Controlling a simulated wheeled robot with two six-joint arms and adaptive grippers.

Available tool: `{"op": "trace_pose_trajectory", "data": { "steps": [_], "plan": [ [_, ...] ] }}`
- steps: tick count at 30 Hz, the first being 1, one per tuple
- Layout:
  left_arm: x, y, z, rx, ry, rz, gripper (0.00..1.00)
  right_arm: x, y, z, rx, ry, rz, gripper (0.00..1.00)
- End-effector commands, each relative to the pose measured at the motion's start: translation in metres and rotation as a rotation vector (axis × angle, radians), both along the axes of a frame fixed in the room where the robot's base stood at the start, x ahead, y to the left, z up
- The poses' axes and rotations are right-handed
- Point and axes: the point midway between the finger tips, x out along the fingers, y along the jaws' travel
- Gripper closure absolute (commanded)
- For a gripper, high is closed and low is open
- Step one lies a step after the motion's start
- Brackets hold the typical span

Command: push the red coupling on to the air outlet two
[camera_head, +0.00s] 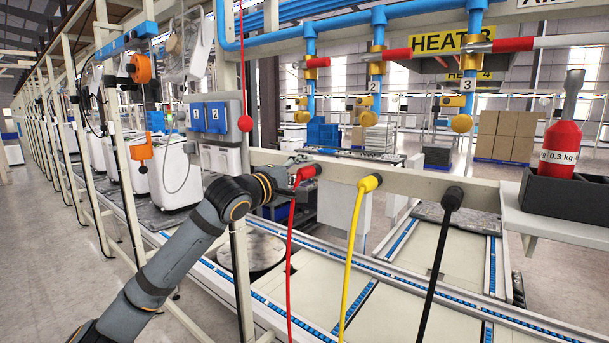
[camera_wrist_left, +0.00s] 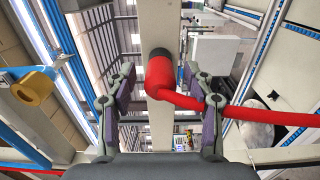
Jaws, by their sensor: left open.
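The red coupling (camera_head: 307,172) sits on the pale rail with its red hose hanging down. In the left wrist view the red coupling (camera_wrist_left: 160,72) lies between the spread fingers of my left gripper (camera_wrist_left: 158,85), nearer the right finger. In the head view my left gripper (camera_head: 292,178) is at the red coupling, its fingers partly hidden. Air outlet two (camera_head: 369,118) is the yellow end of the middle blue drop pipe, below the tag 2, with nothing fitted on it. Contact between fingers and coupling is unclear. My right gripper does not show.
A yellow coupling (camera_head: 370,183) and a black coupling (camera_head: 452,198) sit further right on the rail, hoses hanging. Outlet one (camera_head: 302,117) and outlet three (camera_head: 462,123) flank outlet two. A red weight (camera_head: 560,143) stands in a dark tray at right. Conveyors run below.

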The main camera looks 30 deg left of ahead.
Motion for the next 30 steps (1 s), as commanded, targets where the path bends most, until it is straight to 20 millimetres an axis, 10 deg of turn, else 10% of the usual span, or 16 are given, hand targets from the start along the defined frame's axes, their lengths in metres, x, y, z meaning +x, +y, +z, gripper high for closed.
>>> {"op": "trace_pose_trajectory", "data": {
  "steps": [23, 30],
  "plan": [
    [0.0, 0.0, 0.0, 0.0, 0.0, 0.0, 0.47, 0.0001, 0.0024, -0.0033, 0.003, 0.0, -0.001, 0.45],
    [0.0, 0.0, -0.0001, 0.0, 0.0, 0.0, 0.8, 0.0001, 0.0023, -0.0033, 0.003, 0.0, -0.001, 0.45]
  ]
}}
